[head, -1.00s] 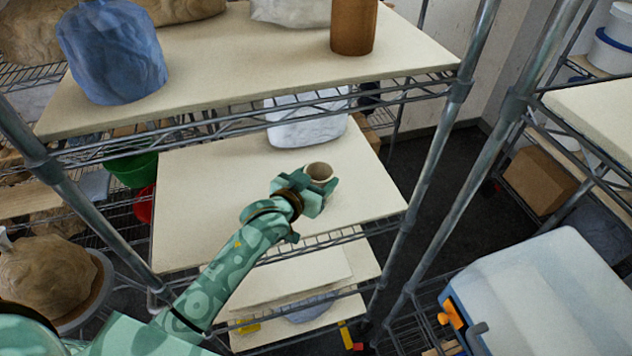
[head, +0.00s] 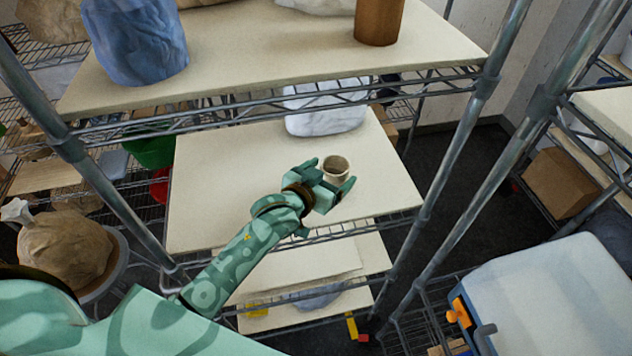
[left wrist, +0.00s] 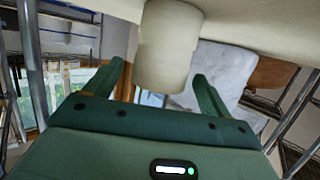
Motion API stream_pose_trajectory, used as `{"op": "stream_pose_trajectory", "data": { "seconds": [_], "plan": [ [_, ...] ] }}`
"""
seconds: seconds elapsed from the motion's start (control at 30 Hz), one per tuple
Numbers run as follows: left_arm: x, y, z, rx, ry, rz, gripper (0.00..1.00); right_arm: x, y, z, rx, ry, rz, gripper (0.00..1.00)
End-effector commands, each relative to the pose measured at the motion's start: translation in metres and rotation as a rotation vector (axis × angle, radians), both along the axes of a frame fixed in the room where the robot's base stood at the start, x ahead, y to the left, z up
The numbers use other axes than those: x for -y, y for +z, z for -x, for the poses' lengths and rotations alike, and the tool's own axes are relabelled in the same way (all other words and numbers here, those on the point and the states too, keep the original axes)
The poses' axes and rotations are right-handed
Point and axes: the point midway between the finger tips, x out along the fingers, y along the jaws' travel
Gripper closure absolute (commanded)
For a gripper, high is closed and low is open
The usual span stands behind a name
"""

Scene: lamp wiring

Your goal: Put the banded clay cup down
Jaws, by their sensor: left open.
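The clay cup (head: 336,166) is small, pale beige and round, with a darker inside. It is upright over the front right part of the middle shelf board (head: 215,190). My left gripper (head: 331,174) is open, its two fingers on either side of the cup and its palm a little behind. In the left wrist view the cup (left wrist: 167,48) shows between the spread fingers, with clear gaps on both sides. Its base end meets the cream board (left wrist: 250,20), so it appears to stand there. I cannot make out a band. My right gripper is not in view.
A white wrapped bundle (head: 325,112) stands behind the cup. The upper shelf (head: 270,55) overhangs the back, holding a blue wrapped bundle (head: 135,40) and a brown cylinder (head: 379,18). A metal post (head: 455,150) rises at the right. The board's left half is bare.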

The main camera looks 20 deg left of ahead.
Motion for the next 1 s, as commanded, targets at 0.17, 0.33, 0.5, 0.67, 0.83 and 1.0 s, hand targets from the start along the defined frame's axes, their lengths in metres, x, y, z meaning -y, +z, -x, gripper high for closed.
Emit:
{"op": "stream_pose_trajectory", "data": {
  "seconds": [0.17, 0.33, 0.5, 0.67, 0.83, 1.0],
  "plan": [
    [-0.010, 0.013, 0.040, -0.001, 0.001, -0.001, 0.17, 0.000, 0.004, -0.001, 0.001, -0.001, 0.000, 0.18],
    [-0.017, 0.023, 0.074, -0.001, 0.000, 0.000, 0.17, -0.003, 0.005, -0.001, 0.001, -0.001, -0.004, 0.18],
    [-0.022, 0.029, 0.093, -0.001, 0.001, 0.000, 0.17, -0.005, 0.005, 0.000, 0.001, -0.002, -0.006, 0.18],
    [-0.023, 0.031, 0.098, 0.000, 0.000, 0.000, 0.17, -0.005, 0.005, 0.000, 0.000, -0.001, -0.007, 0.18],
    [-0.023, 0.031, 0.097, 0.000, 0.001, 0.000, 0.17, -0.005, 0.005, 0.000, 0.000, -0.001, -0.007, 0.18],
    [-0.023, 0.031, 0.097, 0.000, 0.001, 0.000, 0.17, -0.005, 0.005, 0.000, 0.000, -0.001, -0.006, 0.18]
  ]
}}
